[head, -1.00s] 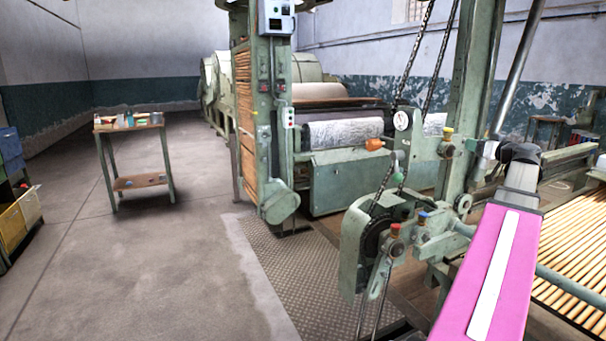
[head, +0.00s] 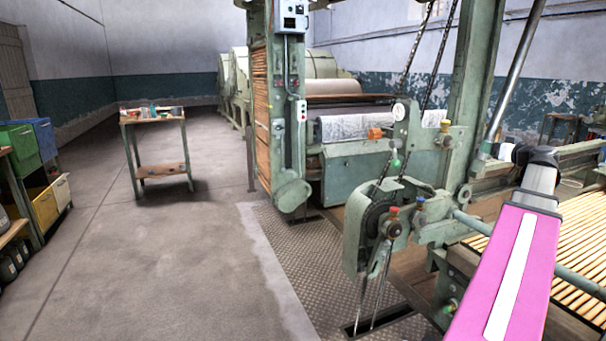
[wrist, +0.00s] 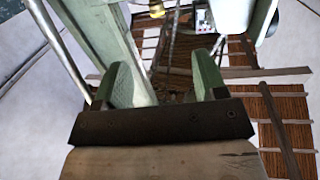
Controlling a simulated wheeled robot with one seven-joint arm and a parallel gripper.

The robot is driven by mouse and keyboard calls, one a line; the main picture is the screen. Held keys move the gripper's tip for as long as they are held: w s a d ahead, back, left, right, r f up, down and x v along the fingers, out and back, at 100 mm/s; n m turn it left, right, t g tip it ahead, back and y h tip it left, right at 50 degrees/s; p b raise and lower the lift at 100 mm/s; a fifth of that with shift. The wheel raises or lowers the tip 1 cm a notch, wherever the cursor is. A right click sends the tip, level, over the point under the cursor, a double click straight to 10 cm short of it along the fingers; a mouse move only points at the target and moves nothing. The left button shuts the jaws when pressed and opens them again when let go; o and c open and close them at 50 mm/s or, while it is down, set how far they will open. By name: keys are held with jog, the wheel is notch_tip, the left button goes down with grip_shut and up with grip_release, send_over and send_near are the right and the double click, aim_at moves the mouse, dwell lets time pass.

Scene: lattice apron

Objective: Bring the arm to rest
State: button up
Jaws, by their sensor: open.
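My arm's pink link (head: 512,265) reaches up from the lower right of the head view to a dark joint and a small pale part beyond it. My gripper cannot be made out in the head view. In the wrist view my gripper (wrist: 160,62) shows two green fingers standing apart on a dark bar, with nothing held between them. Beyond the fingers the wrist view shows a green post (wrist: 105,40) and dark brown slats (wrist: 285,105) with pale strips. How far these lie from the fingers I cannot tell.
A large green machine with a hand-wheel bracket (head: 357,235) stands close to the left of my arm. A slatted bed (head: 570,250) lies to its right. A small worktable (head: 160,170) and coloured bins (head: 40,205) stand at the left. The concrete floor between is clear.

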jog(key=w+a+f+m+g+y, duration=0.15)
jog(key=a+f+g, duration=0.75)
jog(key=a+f, duration=1.75)
jog(key=s+a+f+g+h, duration=0.2)
jog(key=s+a+f+g, duration=0.2)
jog(key=s+a+f, duration=0.4)
jog(key=s+a+f+m+g+h, duration=0.1)
jog(key=s+a+f+g+h, duration=0.2)
jog(key=s+a+f, duration=0.5)
notch_tip(320, 180, down, 6)
jog(key=a+g, duration=0.1)
jog(key=a, duration=0.2)
jog(key=shift+f+h, duration=0.25)
jog(key=shift+h, duration=0.1)
jog(key=shift+s, duration=0.1)
